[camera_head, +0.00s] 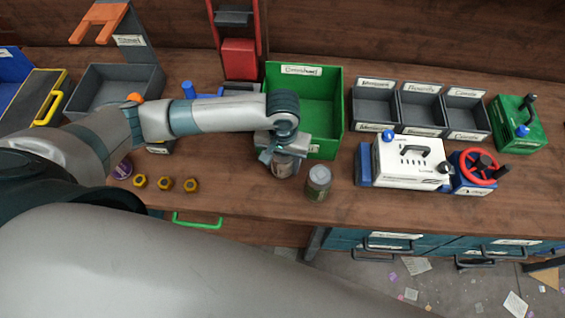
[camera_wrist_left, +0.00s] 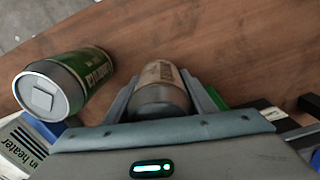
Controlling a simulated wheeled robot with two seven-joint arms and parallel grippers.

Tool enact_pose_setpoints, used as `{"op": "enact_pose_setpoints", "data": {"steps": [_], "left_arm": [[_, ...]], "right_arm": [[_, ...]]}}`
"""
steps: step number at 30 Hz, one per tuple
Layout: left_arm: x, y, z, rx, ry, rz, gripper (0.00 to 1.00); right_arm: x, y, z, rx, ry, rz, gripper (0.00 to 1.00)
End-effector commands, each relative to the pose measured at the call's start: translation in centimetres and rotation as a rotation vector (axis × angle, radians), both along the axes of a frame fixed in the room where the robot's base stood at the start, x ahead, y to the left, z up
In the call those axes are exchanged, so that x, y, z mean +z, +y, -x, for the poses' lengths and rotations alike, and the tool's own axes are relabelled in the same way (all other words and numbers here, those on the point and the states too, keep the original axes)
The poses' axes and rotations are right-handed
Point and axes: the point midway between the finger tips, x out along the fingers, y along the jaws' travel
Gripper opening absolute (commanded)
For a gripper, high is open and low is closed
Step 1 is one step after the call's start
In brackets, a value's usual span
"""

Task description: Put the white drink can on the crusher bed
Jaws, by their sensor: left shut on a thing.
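My left gripper (camera_head: 284,158) is low over the middle of the bench, in front of the green crate. It is shut on a can (camera_head: 285,167), mostly covered by the gripper in the head view. In the left wrist view the can (camera_wrist_left: 160,90) sits between the fingers, with a pale tan label and a grey end; I cannot tell for sure that it is the white one. A red press (camera_head: 239,58), which looks like the crusher, stands at the back of the bench. Its bed cannot be made out clearly. My right gripper is not in view.
A green can (camera_head: 318,183) stands close right of the held can. The green crate (camera_head: 333,112) is behind. A white heater box (camera_head: 411,162) and a red wheel (camera_head: 478,166) stand to the right. Several brass nuts (camera_head: 165,183) lie left. The front middle bench is clear.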

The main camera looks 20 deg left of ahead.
Motion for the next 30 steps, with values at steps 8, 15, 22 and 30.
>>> {"op": "enact_pose_setpoints", "data": {"steps": [8,15,22,30], "left_arm": [[-1.0,0.0,0.01,-0.002,-0.001,0.0,0.29],[-1.21,0.0,0.04,-0.001,0.0,0.0,0.29],[-1.22,0.0,0.01,-0.002,-0.001,0.0,0.69],[-0.99,0.0,-0.04,-0.002,-0.002,0.0,0.69]], "right_arm": [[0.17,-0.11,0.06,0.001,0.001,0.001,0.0],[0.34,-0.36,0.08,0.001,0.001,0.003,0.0],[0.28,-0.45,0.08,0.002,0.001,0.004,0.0],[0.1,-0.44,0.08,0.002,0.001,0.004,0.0]]}}
